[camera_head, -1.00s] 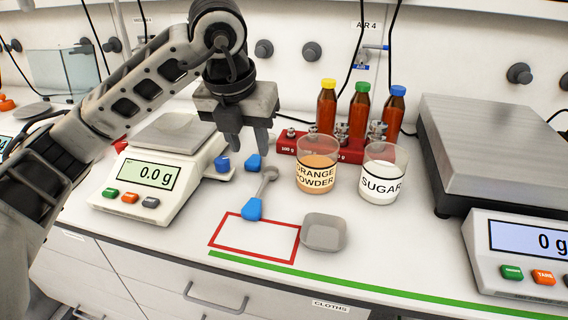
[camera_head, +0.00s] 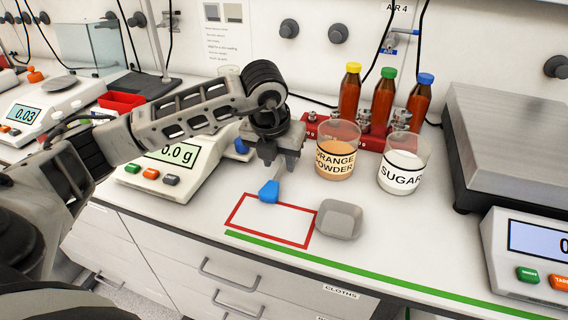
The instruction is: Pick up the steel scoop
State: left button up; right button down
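The steel scoop (camera_head: 270,190) has a blue handle that lies at the upper edge of the red-outlined rectangle on the bench. Its steel end is mostly hidden under my gripper. My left gripper (camera_head: 279,166) is right over the scoop's steel part, pointing down. Its two fingers look apart, with part of the scoop's shaft between or just below them; I cannot tell whether they touch it. My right gripper is not in view.
A grey weighing dish (camera_head: 339,219) lies right of the red outline (camera_head: 245,238). The orange powder beaker (camera_head: 337,158) and sugar beaker (camera_head: 401,170) stand right of the gripper. A balance (camera_head: 165,180) stands left. Bottles with a red weight rack (camera_head: 371,143) stand behind.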

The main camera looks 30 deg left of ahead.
aim_at(280, 169)
pick_arm(q)
jog(key=shift+x, duration=1.5)
jog(key=shift+w+f, duration=0.1)
grip_shut()
